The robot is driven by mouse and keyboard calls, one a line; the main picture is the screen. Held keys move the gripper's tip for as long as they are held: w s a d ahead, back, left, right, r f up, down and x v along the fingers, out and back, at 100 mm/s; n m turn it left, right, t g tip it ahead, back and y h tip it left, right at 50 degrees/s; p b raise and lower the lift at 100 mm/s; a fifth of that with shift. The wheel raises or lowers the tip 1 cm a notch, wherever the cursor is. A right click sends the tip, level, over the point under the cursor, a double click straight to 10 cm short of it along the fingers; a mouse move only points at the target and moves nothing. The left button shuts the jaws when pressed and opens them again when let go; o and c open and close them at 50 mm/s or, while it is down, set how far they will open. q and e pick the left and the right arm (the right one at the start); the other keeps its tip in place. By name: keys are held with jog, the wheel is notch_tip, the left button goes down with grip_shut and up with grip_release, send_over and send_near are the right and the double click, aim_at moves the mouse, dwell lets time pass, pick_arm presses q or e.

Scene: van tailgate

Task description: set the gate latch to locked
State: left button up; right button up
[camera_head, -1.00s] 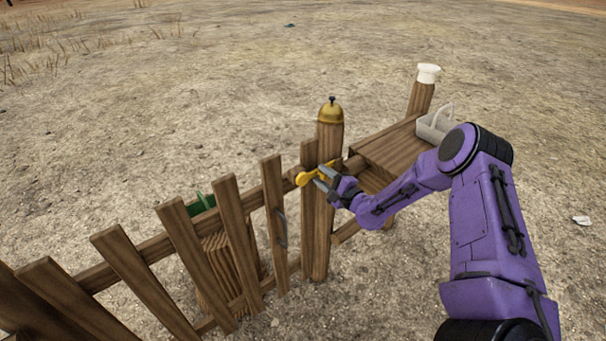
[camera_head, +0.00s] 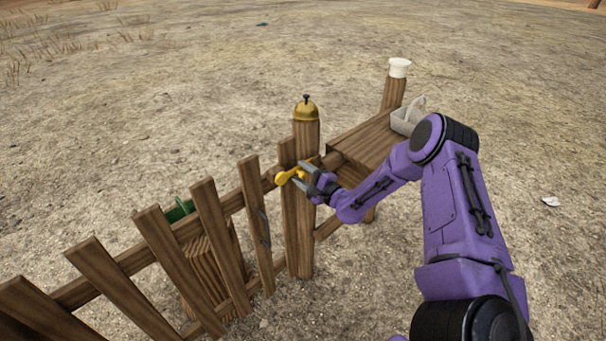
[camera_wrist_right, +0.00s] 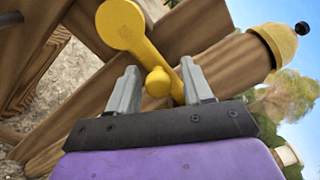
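The yellow gate latch (camera_head: 287,176) is mounted at the wooden gate post (camera_head: 305,235), at the height of the top rail. In the right wrist view the latch (camera_wrist_right: 124,24) shows a round disc with an arm running down to a small round knob (camera_wrist_right: 157,80). My right gripper (camera_head: 306,175) is at the latch, its fingers apart. In the right wrist view the knob and arm lie between the two grey fingers of the gripper (camera_wrist_right: 160,88), with gaps visible on both sides. My left gripper is not in view.
A brass bell (camera_head: 306,109) tops the gate post. A slatted wooden fence (camera_head: 212,232) runs left, with a green object (camera_head: 180,210) behind it. A wooden shelf (camera_head: 365,143) carries a grey caddy (camera_head: 408,118) at right, near a white-capped post (camera_head: 398,68). Dry open ground surrounds everything.

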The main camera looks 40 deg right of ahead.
jog(key=s, duration=1)
jog(key=shift+s+d+p, duration=0.2)
jog(key=shift+d+p, duration=0.1)
jog(key=shift+d, duration=0.1)
